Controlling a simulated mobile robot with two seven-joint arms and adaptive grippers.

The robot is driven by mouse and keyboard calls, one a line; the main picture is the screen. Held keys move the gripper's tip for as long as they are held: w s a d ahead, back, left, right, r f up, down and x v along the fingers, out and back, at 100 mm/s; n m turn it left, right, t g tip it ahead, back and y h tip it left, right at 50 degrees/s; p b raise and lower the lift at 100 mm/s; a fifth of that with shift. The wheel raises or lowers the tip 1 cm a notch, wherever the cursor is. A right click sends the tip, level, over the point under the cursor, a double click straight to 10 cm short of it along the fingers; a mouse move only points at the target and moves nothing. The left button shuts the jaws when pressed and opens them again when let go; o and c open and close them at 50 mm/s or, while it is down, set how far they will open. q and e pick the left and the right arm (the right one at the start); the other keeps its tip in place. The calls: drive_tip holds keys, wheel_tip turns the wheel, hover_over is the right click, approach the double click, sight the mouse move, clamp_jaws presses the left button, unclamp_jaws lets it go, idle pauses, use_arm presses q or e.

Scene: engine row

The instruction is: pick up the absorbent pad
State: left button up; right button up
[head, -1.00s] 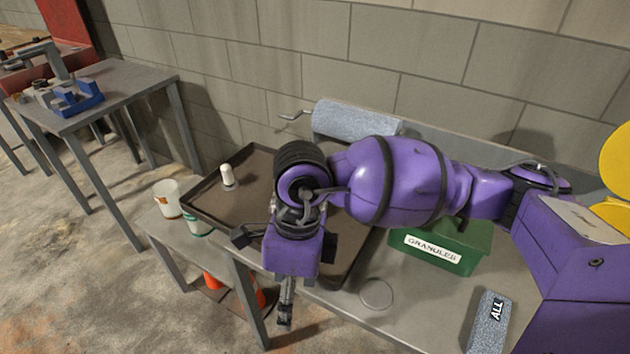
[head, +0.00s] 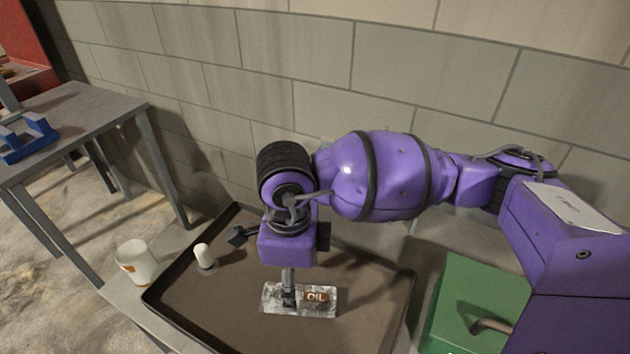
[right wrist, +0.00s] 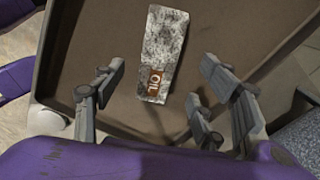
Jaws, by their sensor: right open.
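A flat, mottled silver-white absorbent pad with a brown OIL label (head: 318,300) lies in the dark tray (head: 375,327). In the right wrist view the pad (right wrist: 160,45) lies lengthwise, with its label end toward me. My right gripper (head: 289,298) points down over the pad and hides part of its left half in the head view. In the right wrist view its fingers are spread to either side of the pad, with no contact visible. The gripper is open and empty. My left gripper is not in view.
A small white cylinder (head: 204,256) stands in the tray's left part. A white cup (head: 137,262) stands left of the tray. A green box (head: 480,290) with a handle is to the right. A block wall (head: 400,60) rises behind. Bare tray surrounds the pad.

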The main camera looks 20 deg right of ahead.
sight(298, 300)
wheel_tip(298, 300, down, 6)
drive_tip(key=c, duration=1.1)
drive_tip(key=shift+r, duration=0.1)
drive_tip(key=shift+c, duration=0.2)
